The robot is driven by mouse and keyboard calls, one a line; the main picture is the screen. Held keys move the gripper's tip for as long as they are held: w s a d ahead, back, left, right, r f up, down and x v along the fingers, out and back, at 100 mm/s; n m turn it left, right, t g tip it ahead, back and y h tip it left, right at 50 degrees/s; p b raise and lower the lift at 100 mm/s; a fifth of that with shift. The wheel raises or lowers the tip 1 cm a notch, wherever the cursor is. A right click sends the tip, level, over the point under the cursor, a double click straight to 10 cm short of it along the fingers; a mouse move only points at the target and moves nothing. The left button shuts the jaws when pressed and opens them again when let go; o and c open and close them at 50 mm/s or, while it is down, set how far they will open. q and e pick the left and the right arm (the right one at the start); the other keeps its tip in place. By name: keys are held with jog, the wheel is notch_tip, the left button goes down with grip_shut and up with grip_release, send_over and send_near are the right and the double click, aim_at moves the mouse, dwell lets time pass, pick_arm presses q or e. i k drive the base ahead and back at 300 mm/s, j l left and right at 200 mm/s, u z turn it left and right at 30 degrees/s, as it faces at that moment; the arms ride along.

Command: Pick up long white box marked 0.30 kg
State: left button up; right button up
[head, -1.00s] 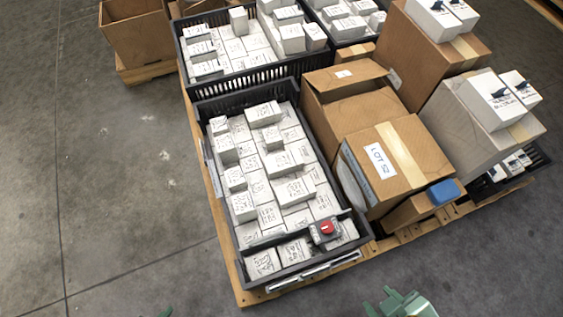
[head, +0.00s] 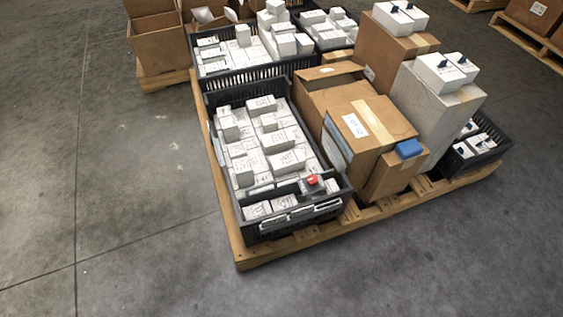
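Many white boxes with dark marks lie in the front black crate (head: 208,170) on the pallet. The print is too small to read, so I cannot tell which one is marked 0.30 kg. One longer white box (head: 287,161) lies on top near the middle of that crate. More white boxes (head: 283,44) fill the crate behind it. Two white boxes with dark blue tops (head: 443,72) sit on a tall carton at the right. Neither of my grippers is in view.
The wooden pallet (head: 290,244) also carries brown cartons (head: 365,130), one with a blue object (head: 408,148) on it. A red-topped device (head: 312,181) sits at the crate's front. Another pallet (head: 527,47) stands back right. Floor is clear at left and front.

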aim_at(284, 140)
jog(key=z, duration=0.4)
jog(key=k+z, duration=0.15)
jog(key=z, duration=0.25)
jog(key=l+z, duration=0.1)
jog(key=z, duration=0.3)
jog(key=k+z, duration=0.1)
jog(key=z, duration=0.3)
jog(key=l+z, duration=0.15)
jog(key=z, duration=0.25)
jog(key=j+z, duration=0.35)
jog(key=k+j+z, duration=0.2)
jog(key=j+z, duration=0.2)
jog(key=k+j+z, duration=0.15)
jog(key=j+z, duration=0.2)
jog(key=k+j+z, duration=0.15)
jog(key=z, duration=0.2)
jog(key=k+j, duration=0.3)
jog(key=j, duration=0.15)
jog(key=k+j, duration=0.3)
jog(key=j, duration=0.2)
jog(key=k+j, duration=0.3)
jog(key=j, duration=0.15)
jog(key=k+j, duration=0.3)
jog(key=j, duration=0.15)
jog(key=k+j, duration=0.3)
jog(key=j, duration=0.15)
jog(key=i+j, duration=0.15)
jog(key=j, duration=0.15)
